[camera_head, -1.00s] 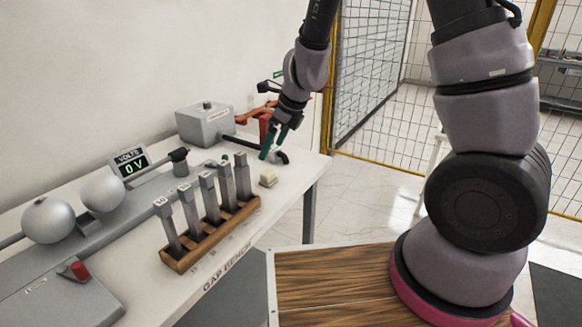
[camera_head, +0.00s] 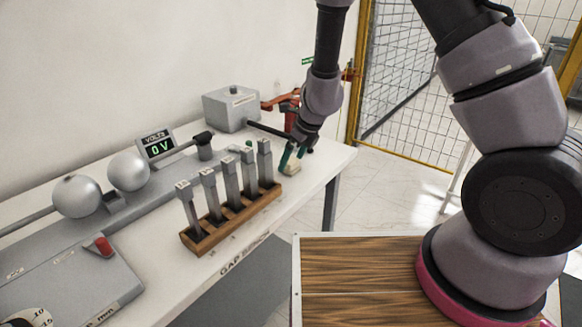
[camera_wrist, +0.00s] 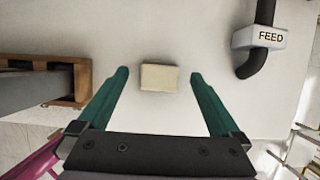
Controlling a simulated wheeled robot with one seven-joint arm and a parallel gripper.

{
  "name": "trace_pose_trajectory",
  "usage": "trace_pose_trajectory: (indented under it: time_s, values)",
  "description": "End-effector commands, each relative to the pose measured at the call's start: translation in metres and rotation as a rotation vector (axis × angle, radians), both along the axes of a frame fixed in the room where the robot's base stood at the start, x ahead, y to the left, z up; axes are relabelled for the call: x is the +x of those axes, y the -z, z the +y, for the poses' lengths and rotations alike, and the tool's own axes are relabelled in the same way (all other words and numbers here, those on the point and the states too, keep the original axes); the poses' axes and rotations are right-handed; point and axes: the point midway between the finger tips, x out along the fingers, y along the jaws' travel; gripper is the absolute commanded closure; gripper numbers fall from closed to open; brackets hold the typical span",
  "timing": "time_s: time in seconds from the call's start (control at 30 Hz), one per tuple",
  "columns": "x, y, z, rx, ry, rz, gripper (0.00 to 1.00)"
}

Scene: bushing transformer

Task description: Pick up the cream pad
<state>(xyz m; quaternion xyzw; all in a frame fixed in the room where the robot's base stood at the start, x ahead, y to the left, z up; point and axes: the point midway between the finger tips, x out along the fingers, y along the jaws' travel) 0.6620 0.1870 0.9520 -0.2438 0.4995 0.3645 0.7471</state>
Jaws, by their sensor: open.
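The cream pad (camera_wrist: 159,77) is a small pale block lying flat on the white bench (camera_wrist: 145,30). In the wrist view it lies between and slightly beyond the tips of my gripper (camera_wrist: 159,74), with a gap to each green finger. My gripper is open and empty. In the head view my gripper (camera_head: 291,165) points down near the bench's right end, just above the pad (camera_head: 292,168), which the fingers partly hide. I cannot tell the exact height of the fingertips over the bench.
A wooden rack (camera_head: 233,217) with several upright grey gauges stands left of the pad; its end (camera_wrist: 83,80) shows in the wrist view. A black pipe with a FEED label (camera_wrist: 259,38) lies to the right. A grey box (camera_head: 231,108) stands behind. The bench's right edge is close.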

Motion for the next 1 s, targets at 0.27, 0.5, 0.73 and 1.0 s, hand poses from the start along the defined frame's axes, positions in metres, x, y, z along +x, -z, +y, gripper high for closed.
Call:
trace_pose_trajectory:
  time_s: [0.27, 0.5, 0.73, 1.0]
  values:
    - [0.0041, 0.0162, 0.0054, 0.0, -0.001, 0.0, 0.0]
    - [0.0039, 0.0159, 0.0055, 0.0, -0.001, 0.0, 0.42]
    - [0.0038, 0.0158, 0.0054, 0.001, -0.001, -0.001, 0.91]
    - [0.0037, 0.0104, 0.0059, 0.002, -0.001, 0.001, 0.91]
